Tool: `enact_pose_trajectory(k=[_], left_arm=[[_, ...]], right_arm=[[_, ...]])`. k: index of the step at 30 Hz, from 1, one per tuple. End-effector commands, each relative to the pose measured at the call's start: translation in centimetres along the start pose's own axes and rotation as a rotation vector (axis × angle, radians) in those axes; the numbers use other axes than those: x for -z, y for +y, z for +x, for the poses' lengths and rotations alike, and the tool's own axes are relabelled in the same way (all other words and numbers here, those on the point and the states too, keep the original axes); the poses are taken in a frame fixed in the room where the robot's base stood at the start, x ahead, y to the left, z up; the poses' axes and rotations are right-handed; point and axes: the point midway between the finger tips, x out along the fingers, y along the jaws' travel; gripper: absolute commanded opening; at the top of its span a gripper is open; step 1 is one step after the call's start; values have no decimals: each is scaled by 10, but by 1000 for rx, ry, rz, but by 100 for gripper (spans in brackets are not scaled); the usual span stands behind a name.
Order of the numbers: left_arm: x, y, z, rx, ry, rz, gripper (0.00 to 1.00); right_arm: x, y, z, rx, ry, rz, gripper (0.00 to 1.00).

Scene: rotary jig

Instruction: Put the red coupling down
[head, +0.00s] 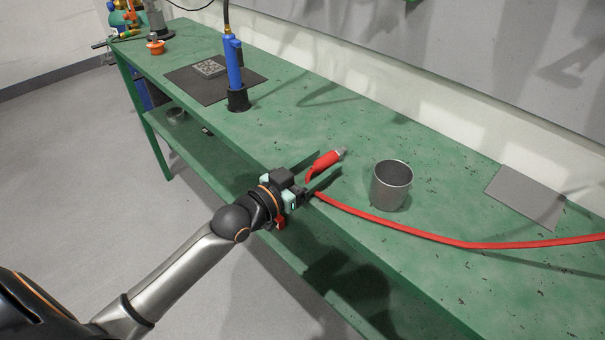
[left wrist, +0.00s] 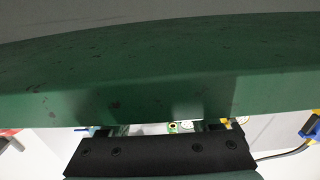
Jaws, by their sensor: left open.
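The red coupling (head: 327,160) with its silver tip is at the front part of the green bench (head: 440,185) in the head view. A red hose (head: 450,241) runs from near my gripper to the right edge. My left gripper (head: 329,162) is open, with one dark finger on each side of the coupling. I cannot tell whether a finger touches it or whether it rests fully on the bench. The left wrist view shows mostly a green bench edge (left wrist: 160,95) and no clear coupling. My right gripper is not in view.
A metal cup (head: 391,187) stands right of the coupling. A grey plate (head: 525,196) lies further right. A blue torch (head: 234,65) stands in a black holder (head: 238,99) at the left, near a dark mat (head: 190,78) with a grey block (head: 210,68).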

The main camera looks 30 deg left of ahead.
Motion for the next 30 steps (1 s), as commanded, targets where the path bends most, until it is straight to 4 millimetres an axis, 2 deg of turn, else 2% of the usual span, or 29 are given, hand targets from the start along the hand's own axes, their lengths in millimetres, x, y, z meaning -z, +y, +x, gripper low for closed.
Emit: enact_pose_trajectory(k=[18,27,29,30], left_arm=[[-2,0,-93,-1,-6,0,63],[-1,0,-116,0,-3,0,63],[-7,1,-118,5,-16,-4,63],[-17,2,-119,12,-40,-11,63]], right_arm=[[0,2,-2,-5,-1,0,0],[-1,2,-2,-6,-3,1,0],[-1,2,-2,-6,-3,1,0],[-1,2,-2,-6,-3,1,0]])
